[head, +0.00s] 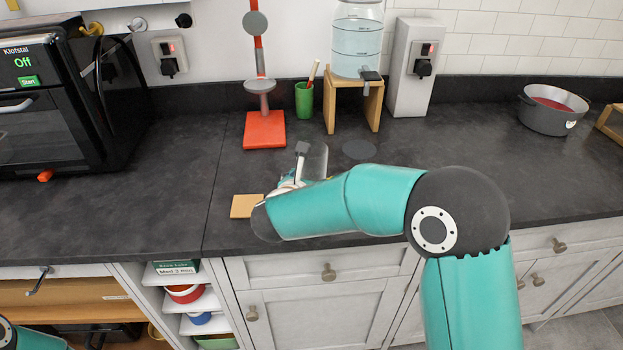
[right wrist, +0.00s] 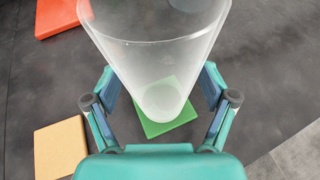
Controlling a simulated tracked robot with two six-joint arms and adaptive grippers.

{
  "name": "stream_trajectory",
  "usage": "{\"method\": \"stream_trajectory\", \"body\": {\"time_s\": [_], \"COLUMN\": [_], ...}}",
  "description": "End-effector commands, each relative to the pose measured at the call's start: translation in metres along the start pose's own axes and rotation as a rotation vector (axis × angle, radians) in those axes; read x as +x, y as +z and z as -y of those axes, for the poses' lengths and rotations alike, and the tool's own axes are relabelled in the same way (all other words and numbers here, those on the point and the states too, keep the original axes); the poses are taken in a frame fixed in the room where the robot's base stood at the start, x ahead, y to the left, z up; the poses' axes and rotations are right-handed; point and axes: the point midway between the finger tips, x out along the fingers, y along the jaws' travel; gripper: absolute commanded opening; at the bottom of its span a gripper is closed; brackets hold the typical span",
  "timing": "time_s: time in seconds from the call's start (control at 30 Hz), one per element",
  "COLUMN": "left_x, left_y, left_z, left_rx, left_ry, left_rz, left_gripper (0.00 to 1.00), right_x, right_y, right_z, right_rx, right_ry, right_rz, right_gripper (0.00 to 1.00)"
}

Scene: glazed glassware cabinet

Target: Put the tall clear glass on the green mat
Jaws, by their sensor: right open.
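The tall clear glass (right wrist: 155,70) is upright in the right wrist view, with its base on the green mat (right wrist: 171,127). In the head view the upper part of the glass (head: 318,158) shows behind my right arm, which hides its base and most of the mat. My right gripper (right wrist: 160,88) is open, with one finger on each side of the glass. Whether either finger touches the glass I cannot tell. My left gripper is out of view; only a bit of the left arm shows at the lower left.
A tan square mat (head: 243,207) lies left of the green mat, and a dark round mat (head: 359,149) lies behind. An orange-red stand (head: 265,130), a green cup (head: 304,100) and a water dispenser (head: 357,45) stand at the back.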

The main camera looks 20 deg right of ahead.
Motion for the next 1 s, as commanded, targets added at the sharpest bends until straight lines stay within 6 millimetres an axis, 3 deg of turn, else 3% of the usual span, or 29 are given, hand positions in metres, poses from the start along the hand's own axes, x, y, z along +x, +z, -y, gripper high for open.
{"method": "stream_trajectory", "body": {"time_s": [0.53, 0.7, 1.0], "left_x": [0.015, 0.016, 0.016], "left_y": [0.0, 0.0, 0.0], "left_z": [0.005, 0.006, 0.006], "left_rx": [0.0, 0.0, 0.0], "left_ry": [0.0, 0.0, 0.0], "left_rz": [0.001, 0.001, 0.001], "left_gripper": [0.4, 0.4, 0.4], "right_x": [-0.099, -0.113, -0.115], "right_y": [-0.001, -0.001, -0.001], "right_z": [-0.001, 0.0, 0.0], "right_rx": [0.0, -0.001, -0.001], "right_ry": [0.004, 0.002, 0.0], "right_rz": [0.001, 0.0, 0.0], "right_gripper": [0.84, 0.84, 0.84]}}
